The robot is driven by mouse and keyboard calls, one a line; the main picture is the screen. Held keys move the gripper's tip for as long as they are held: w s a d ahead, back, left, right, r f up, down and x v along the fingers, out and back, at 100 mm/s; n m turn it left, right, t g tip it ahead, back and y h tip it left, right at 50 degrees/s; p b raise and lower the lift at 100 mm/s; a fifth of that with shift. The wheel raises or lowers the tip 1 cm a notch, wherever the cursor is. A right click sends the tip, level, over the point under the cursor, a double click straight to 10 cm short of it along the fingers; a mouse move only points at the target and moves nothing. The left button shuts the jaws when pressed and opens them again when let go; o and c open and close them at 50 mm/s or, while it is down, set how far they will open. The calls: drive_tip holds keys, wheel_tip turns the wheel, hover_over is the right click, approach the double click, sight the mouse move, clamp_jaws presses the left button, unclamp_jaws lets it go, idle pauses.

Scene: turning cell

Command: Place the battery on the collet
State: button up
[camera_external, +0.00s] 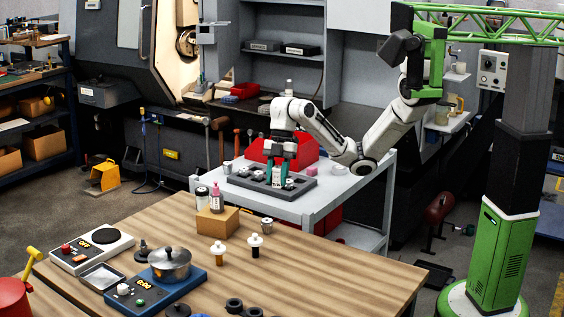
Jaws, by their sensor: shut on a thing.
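My gripper (282,172) is at the grey tray (246,183) on the cart, pointing down with its teal fingers over the tray's right part. It is shut on a small pale thing (277,176), which looks like the battery; the fingers partly hide it. Whether it touches the tray cannot be told. Small metallic pieces sit in and beside the tray, one at its left end (227,167). Which of them is the collet is too small to tell.
The tray lies on a grey cart (316,196) with a red bin (262,149) behind it. A pink block (311,170) and a round white piece (339,169) are right of the tray. In front stands a wooden table (330,262) with a pot (170,264), bottles and a wooden block.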

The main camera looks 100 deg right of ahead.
drive_tip(key=s+r+n+p, duration=0.1)
drive_tip(key=s+p, duration=0.1)
drive_tip(key=s, duration=0.8)
drive_tip(key=w+f+b, duration=0.1)
drive_tip(key=w+b, duration=0.1)
drive_tip(key=w+f+b, duration=0.1)
drive_tip(key=w+b, duration=0.1)
drive_tip(key=w, duration=0.1)
drive_tip(key=w+f+b, duration=0.1)
drive_tip(key=w+b, duration=0.2)
drive_tip(key=shift+w+f, duration=0.2)
drive_tip(key=shift+f, duration=0.1)
hover_over(266, 221)
drive_tip(key=s, duration=0.1)
drive_tip(key=shift+g, duration=0.3)
wheel_tip(266, 221, down, 5)
drive_tip(key=shift+a+r, duration=0.1)
drive_tip(key=shift+w+f, duration=0.35)
drive_tip(key=shift+f, duration=0.15)
drive_tip(key=shift+w+f, duration=0.1)
drive_tip(key=shift+f, duration=1.55)
drive_tip(key=shift+f, duration=0.2)
drive_tip(key=o, duration=1.1)
